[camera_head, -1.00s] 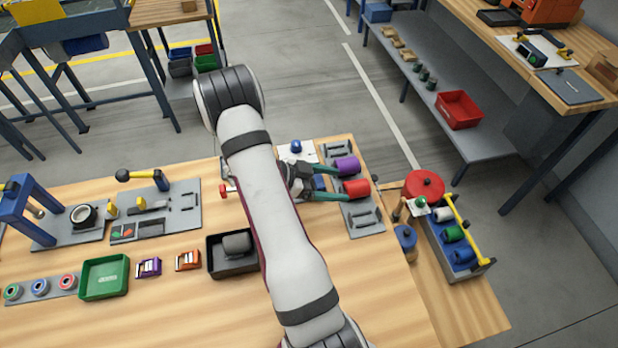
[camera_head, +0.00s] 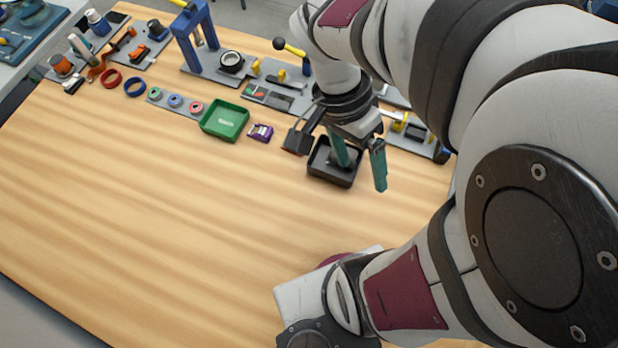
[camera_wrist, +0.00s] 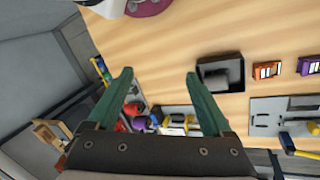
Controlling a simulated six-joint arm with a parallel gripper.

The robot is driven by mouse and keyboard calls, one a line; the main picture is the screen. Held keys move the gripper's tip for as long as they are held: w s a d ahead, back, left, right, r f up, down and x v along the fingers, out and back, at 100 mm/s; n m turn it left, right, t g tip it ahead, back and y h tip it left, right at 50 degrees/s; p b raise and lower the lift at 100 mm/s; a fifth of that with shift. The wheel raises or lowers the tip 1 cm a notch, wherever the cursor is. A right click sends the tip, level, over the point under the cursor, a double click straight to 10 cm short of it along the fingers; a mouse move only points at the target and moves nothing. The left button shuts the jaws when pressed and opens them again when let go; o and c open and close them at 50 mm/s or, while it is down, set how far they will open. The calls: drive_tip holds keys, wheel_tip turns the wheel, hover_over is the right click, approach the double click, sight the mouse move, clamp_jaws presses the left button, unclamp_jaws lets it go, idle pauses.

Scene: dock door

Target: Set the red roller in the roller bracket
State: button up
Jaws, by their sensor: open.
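My gripper (camera_head: 364,176) is open and empty, with its green fingers above and beside the black tray in the head view. In the wrist view my gripper (camera_wrist: 158,75) shows its fingers wide apart over bare table. The red roller (camera_wrist: 133,108) shows small between the fingers, far beyond their tips. It appears to lie at the grey roller bracket plate (camera_wrist: 138,94), beside the purple roller (camera_wrist: 138,125). It is too small to tell how it is seated. My arm hides the bracket in the head view.
The black tray (camera_head: 330,180) holds a dark grey roller. A green bin (camera_head: 225,120) and a purple block (camera_head: 261,132) stand to its left. A blue frame (camera_head: 195,40) and other fixtures line the back. The front and left of the table are clear.

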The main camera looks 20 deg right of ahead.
drive_tip(key=shift+o, duration=0.7)
drive_tip(key=s+a+r+n+t+y, duration=0.1)
drive_tip(key=s+a+n+t+y, duration=0.2)
drive_tip(key=a+n, duration=0.4)
drive_tip(key=s+a, duration=0.1)
drive_tip(key=a, duration=0.2)
drive_tip(key=shift+r+n+y, duration=0.3)
drive_tip(key=shift+r+n, duration=0.05)
drive_tip(key=shift+n, duration=0.05)
drive_tip(key=shift+o, duration=0.6)
drive_tip(key=shift+s+a, duration=0.15)
drive_tip(key=shift+a, duration=0.1)
